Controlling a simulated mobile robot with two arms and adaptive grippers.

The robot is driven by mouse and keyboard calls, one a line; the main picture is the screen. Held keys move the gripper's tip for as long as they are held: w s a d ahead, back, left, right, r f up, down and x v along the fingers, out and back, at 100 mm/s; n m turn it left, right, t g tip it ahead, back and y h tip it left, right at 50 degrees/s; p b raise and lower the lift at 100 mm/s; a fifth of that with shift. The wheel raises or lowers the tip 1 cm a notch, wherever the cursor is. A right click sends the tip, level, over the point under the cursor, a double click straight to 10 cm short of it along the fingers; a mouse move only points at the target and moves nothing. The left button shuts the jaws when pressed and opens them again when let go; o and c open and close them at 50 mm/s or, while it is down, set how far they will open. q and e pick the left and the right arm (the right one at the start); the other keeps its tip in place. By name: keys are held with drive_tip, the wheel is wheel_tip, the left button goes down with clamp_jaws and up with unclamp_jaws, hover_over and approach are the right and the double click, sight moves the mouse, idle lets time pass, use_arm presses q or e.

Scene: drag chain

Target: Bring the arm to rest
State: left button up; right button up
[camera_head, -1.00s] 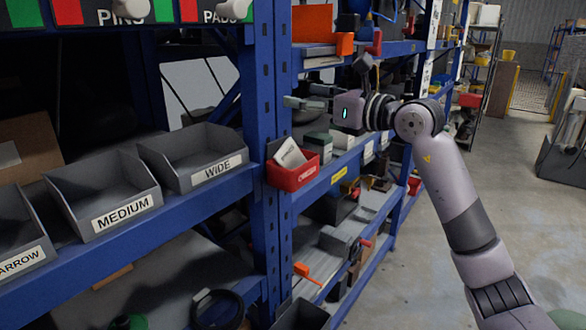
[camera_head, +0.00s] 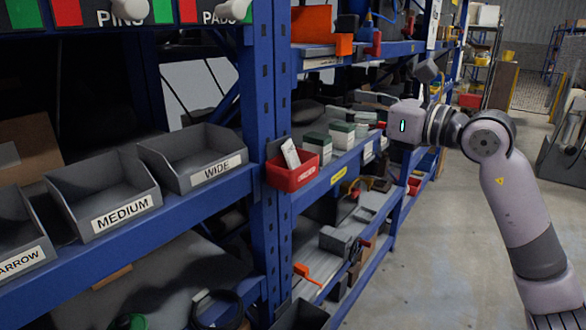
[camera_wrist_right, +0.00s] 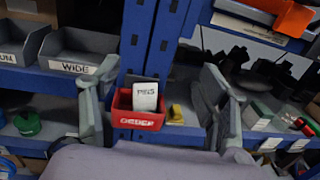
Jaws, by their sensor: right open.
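My right gripper (camera_head: 358,105) is at the end of the arm coming in from the right in the head view. It is level with the middle shelf, its fingers pointing left. In the right wrist view its two fingers (camera_wrist_right: 158,80) stand wide apart with nothing held between them. Beyond them, a red bin (camera_wrist_right: 138,120) with a white labelled box (camera_wrist_right: 145,96) in it shows in the gap. The same red bin (camera_head: 293,178) hangs at the blue upright in the head view, apart from the gripper. My left gripper is not in view.
Blue shelving (camera_head: 262,125) fills the left and centre. Grey bins marked MEDIUM (camera_head: 88,222) and WIDE (camera_head: 180,182) stand on its shelf. Green-and-white boxes (camera_head: 342,134) sit on the shelf below my right gripper. The floor (camera_head: 455,240) at right is open.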

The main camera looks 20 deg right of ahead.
drive_tip(key=shift+v, duration=0.95)
